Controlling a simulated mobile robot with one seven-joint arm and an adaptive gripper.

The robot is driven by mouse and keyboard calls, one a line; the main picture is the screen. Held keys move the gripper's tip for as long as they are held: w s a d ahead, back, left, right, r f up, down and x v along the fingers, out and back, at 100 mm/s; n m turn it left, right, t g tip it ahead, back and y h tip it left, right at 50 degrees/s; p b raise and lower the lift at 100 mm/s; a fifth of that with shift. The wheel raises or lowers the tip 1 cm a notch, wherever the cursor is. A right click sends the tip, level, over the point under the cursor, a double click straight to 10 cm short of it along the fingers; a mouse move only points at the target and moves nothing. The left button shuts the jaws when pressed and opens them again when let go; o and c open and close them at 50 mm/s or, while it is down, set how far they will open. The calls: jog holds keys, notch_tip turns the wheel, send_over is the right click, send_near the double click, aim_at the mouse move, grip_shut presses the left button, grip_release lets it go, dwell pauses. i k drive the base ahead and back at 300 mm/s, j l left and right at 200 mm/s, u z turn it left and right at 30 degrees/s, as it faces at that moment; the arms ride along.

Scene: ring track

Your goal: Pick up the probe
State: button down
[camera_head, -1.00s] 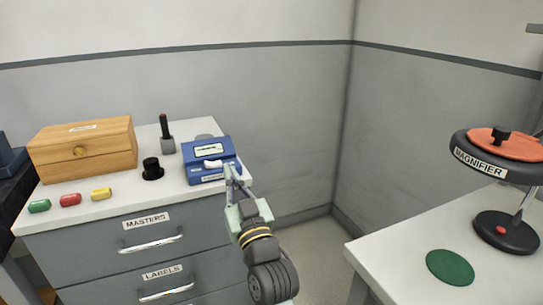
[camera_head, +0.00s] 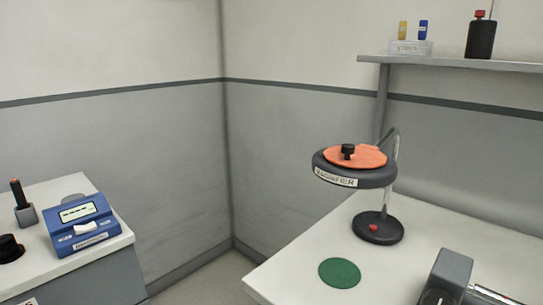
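No thing in view is labelled as the probe, and I cannot tell for sure which it is. A dark rod with a brownish tip (camera_head: 17,193) stands upright in a small grey block (camera_head: 26,215) on the left cabinet. A blue box (camera_head: 80,228) with a light display and a white piece (camera_head: 85,228) on its front sits to the right of it. My gripper is not in view, so its state and anything in it are hidden.
A magnifier (camera_head: 352,170) with an orange disc on top stands on the right white table (camera_head: 310,250), behind a green round mat (camera_head: 339,273). A grey and dark object (camera_head: 452,270) is cut off at the lower right. A shelf (camera_head: 450,63) holds small items.

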aim_at(16, 188)
jog(key=u, duration=1.35)
